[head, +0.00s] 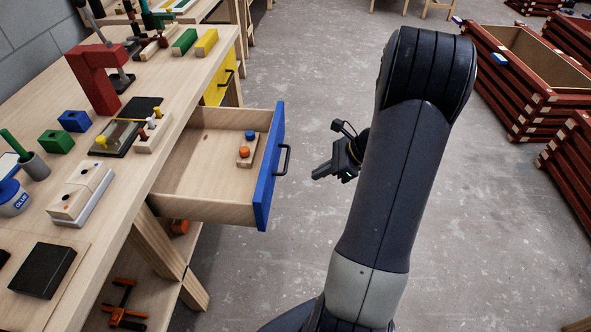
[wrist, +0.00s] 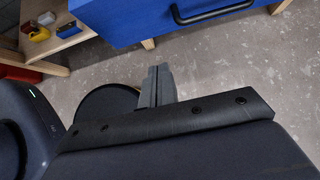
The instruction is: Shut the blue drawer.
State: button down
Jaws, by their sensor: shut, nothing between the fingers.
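The blue drawer (head: 268,168) stands pulled out from the wooden workbench (head: 215,62), with its blue front and black handle (head: 285,160) facing right. Inside it, a small wooden block (head: 246,152) holds an orange knob and a blue knob. My gripper (head: 318,175) is shut and empty, to the right of the handle and apart from it. In the wrist view, the drawer's blue front (wrist: 140,18) and black handle (wrist: 212,12) are at the top, beyond my closed fingers (wrist: 158,78).
The bench top carries a red clamp stand (head: 98,80), coloured blocks and a glue pot (head: 12,198). A yellow drawer front (head: 217,82) is farther along the bench. Red slatted crates (head: 520,85) stand at the right. The grey floor between is clear.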

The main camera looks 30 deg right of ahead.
send_near(271, 191)
notch_tip(271, 191, down, 4)
jog(key=a, duration=0.1)
jog(key=w+a, duration=0.1)
jog(key=a, duration=0.1)
jog(key=shift+w+r+b, duration=0.2)
jog(key=shift+b, duration=0.1)
jog(key=shift+w+a, duration=0.25)
jog(key=shift+a, duration=0.05)
jog(key=w+a, duration=0.5)
jog(key=a, duration=0.3)
jog(key=w+a+p, duration=0.1)
jog(key=w+a, duration=0.5)
jog(key=a, duration=0.2)
jog(key=w+a, duration=0.5)
jog(key=a, duration=0.4)
jog(key=shift+w+p, duration=0.35)
jog(key=shift+w, duration=0.05)
jog(key=shift+w+a+r, duration=0.1)
jog(key=shift+w+a, duration=0.05)
jog(key=shift+a+r, duration=0.1)
